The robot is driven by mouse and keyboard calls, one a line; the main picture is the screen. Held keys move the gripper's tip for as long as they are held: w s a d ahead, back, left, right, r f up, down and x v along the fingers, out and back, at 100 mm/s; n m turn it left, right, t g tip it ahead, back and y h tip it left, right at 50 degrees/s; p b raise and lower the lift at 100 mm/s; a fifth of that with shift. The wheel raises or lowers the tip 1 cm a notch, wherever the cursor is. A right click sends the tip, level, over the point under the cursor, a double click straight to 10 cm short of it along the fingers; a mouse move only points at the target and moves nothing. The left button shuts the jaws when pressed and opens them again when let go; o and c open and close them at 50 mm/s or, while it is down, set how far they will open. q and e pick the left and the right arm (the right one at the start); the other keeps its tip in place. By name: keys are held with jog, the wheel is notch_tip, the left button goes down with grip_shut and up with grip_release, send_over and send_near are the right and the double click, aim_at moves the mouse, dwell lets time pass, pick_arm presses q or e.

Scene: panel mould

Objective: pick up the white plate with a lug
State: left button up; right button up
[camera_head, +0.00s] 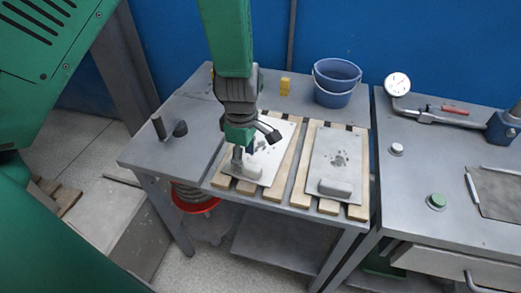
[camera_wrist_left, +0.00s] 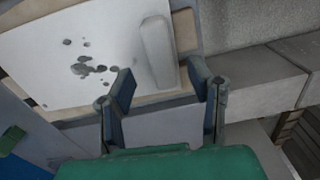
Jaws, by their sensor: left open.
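Two pale plates with dark spots lie on wooden slats on the grey table. The left plate (camera_head: 273,160), white with a raised grey lug (camera_head: 243,171) near its front edge, is partly hidden by my left arm. It also shows in the left wrist view (camera_wrist_left: 110,45), with its lug (camera_wrist_left: 158,52) upright on the plate. The right plate (camera_head: 331,154) has a similar lug (camera_head: 335,187). My left gripper (camera_head: 252,148) is over the left plate. In the wrist view its open fingers (camera_wrist_left: 163,76) stand either side of the lug's near end. Contact cannot be told. My right gripper is not in view.
A blue bucket (camera_head: 337,82) and a yellow block (camera_head: 285,86) stand at the table's back. A dial gauge (camera_head: 398,85) is on the right bench. Dark knobs (camera_head: 170,128) stand on the table's left part. A red-rimmed thing (camera_head: 197,206) is below.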

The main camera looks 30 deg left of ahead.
aim_at(246, 165)
pick_arm(q)
notch_tip(246, 165, down, 4)
jog(key=shift+a, duration=0.1)
jog(key=shift+d+f, duration=0.15)
jog(key=shift+d, duration=0.5)
jog(key=c, duration=0.4)
jog(key=shift+r, duration=0.2)
jog(key=c, duration=0.6)
jog(key=shift+a, duration=0.4)
grip_shut()
